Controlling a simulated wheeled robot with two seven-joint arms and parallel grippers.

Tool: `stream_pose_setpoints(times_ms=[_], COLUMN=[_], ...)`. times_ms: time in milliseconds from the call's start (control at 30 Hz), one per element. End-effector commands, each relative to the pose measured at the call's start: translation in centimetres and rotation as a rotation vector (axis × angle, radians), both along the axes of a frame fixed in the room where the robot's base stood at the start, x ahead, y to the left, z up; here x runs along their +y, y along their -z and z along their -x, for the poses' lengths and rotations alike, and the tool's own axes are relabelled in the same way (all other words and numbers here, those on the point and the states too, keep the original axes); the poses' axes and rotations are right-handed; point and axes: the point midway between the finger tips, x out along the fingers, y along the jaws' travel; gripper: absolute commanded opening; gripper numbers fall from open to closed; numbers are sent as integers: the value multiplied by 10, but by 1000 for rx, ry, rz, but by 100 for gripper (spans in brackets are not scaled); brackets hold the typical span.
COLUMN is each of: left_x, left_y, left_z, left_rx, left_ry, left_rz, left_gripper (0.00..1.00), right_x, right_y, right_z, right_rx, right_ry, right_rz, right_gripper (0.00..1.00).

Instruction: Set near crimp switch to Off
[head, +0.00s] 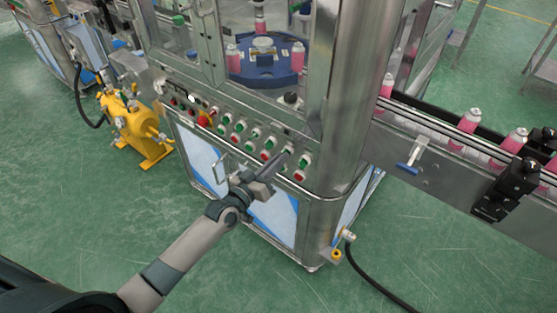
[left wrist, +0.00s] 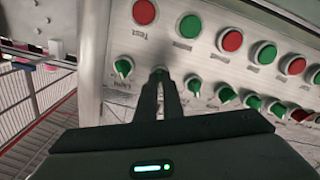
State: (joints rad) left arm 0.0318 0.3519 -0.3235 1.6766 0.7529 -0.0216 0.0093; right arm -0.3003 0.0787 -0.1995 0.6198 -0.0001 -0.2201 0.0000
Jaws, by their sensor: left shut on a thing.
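The control panel (head: 232,130) on the machine front carries rows of green and red buttons and green selector switches. My left gripper (head: 285,157) reaches its lower right part. In the left wrist view, the closed fingers (left wrist: 160,76) point at the panel, shut on a selector switch whose knob they mostly hide. A green switch (left wrist: 123,67) stands to the left of the fingers and another (left wrist: 193,86) to the right. The labels are too small to tell which is the near crimp switch, and the held knob's setting is hidden. My right gripper is not in view.
A red button (left wrist: 145,12) and a green button (left wrist: 190,27) sit above the fingers. A steel post (head: 355,80) rises to the right of the panel. A conveyor (head: 465,150) with pink cans runs right. A yellow pump (head: 135,125) stands left on the green floor.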

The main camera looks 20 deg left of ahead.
Motion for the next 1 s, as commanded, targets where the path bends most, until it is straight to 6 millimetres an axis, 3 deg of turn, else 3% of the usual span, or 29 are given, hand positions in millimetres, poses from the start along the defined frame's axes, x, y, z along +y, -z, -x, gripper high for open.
stream_pose_setpoints(times_ms=[300,733,800,1000], left_x=[0,0,0,0], left_y=[1,1,1,0], left_z=[0,0,0,0], left_rx=[40,43,43,42], left_ry=[0,0,0,0], left_rz=[104,115,115,113], left_gripper=[0,0,24,26], right_x=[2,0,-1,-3], right_y=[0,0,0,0], right_z=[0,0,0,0], right_rx=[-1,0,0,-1], right_ry=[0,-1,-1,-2], right_rz=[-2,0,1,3], right_gripper=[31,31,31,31])
